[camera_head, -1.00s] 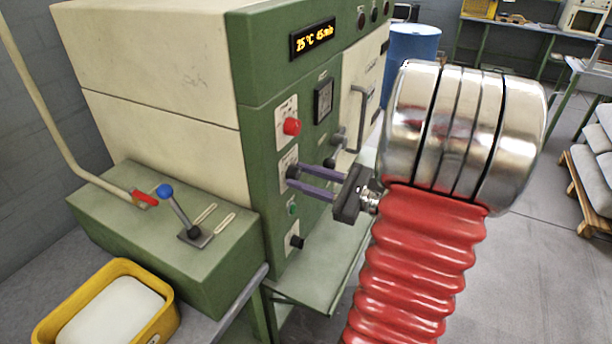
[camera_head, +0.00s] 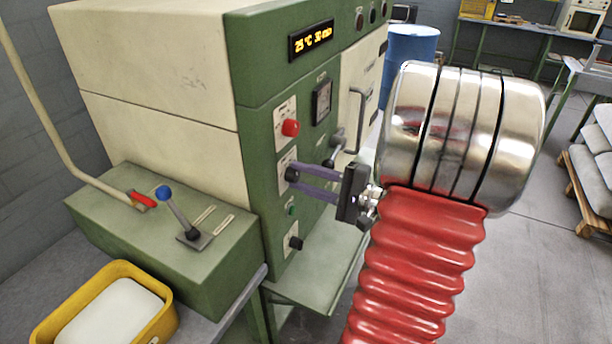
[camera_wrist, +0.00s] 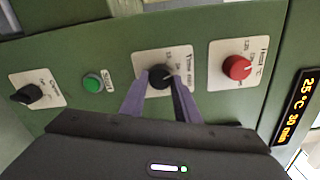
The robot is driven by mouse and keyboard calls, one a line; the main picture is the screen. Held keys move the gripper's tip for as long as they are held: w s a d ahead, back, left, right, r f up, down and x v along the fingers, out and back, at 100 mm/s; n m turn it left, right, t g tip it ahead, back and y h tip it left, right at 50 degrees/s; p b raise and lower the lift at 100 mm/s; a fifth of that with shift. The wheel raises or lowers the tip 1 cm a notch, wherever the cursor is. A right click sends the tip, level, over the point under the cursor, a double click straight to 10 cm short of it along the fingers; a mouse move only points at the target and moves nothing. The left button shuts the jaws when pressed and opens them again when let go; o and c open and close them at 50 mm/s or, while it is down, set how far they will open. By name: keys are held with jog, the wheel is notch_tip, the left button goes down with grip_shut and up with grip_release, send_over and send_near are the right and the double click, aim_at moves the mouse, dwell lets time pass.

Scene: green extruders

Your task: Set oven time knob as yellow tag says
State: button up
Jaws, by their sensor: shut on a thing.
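The green and cream oven (camera_head: 255,140) fills the middle of the head view. Its display (camera_head: 312,39) reads 25 °C 30 min. The black time knob (camera_wrist: 160,77) sits on a white plate in the wrist view, between the red heat knob (camera_wrist: 237,67) and the green start button (camera_wrist: 93,83). My gripper (camera_head: 293,178) has its purple fingers shut on the time knob, one finger on each side. No yellow tag is seen in either view.
A black knob (camera_head: 296,243) sits low on the panel. Left of the oven is a green box with a blue-tipped lever (camera_head: 180,212) and a red handle (camera_head: 143,198). A yellow bin (camera_head: 107,308) stands in front. A door handle (camera_head: 357,120) juts out right of the panel.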

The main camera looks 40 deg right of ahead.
jog(key=n, duration=0.5)
jog(key=shift+a+n, duration=0.1)
jog(key=shift+n, duration=1.9)
jog(key=shift+f, duration=0.15)
jog(key=o, duration=1)
jog(key=shift+o, duration=0.2)
jog(key=v, duration=1.4)
jog(key=shift+w, duration=0.15)
